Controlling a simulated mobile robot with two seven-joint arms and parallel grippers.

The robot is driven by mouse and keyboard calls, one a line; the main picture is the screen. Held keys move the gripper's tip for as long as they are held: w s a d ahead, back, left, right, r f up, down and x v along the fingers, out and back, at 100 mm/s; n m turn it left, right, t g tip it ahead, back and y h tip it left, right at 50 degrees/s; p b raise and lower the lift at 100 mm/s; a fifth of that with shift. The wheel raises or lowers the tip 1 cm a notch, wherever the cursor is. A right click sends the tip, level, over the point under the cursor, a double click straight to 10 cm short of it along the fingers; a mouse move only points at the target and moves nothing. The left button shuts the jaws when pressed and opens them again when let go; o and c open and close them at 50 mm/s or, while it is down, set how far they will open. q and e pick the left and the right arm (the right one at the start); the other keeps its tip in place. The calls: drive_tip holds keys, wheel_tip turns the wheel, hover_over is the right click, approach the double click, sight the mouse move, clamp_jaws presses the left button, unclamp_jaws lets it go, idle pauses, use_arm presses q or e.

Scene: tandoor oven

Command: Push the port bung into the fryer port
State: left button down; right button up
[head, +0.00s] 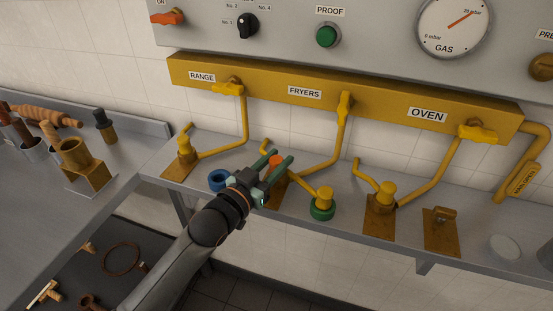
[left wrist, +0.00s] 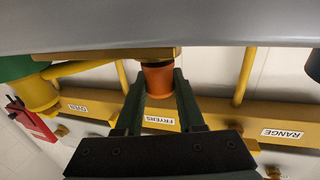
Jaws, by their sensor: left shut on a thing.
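An orange port bung (head: 276,160) shows between the fingertips of my left gripper (head: 279,162) above the shelf, below the FRYERS label. My left gripper is shut on it. In the left wrist view, which looks upside down, the bung (left wrist: 158,82) sits between the two dark green fingers (left wrist: 158,95). It meets the fryer port, whose brass plate (left wrist: 105,54) lies against the grey shelf. In the head view the port's plate (head: 278,196) is mostly hidden behind my gripper. I cannot tell how deep the bung sits. My right gripper is not in view.
The yellow manifold (head: 270,88) and its bent pipes stand close behind the gripper. A blue ring (head: 218,180) lies left of it. A green-collared yellow fitting (head: 323,203) stands to the right, then a capped oven port (head: 381,205). The grey shelf (head: 410,200) has some bare room.

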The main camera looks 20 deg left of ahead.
use_arm(q)
drive_tip(key=shift+f, duration=0.25)
drive_tip(key=shift+c, duration=2.2)
unclamp_jaws()
drive_tip(key=shift+p+v, duration=0.5)
drive_tip(key=shift+v, duration=0.8)
drive_tip(key=shift+p+v, duration=0.85)
drive_tip(key=shift+v, duration=1.9)
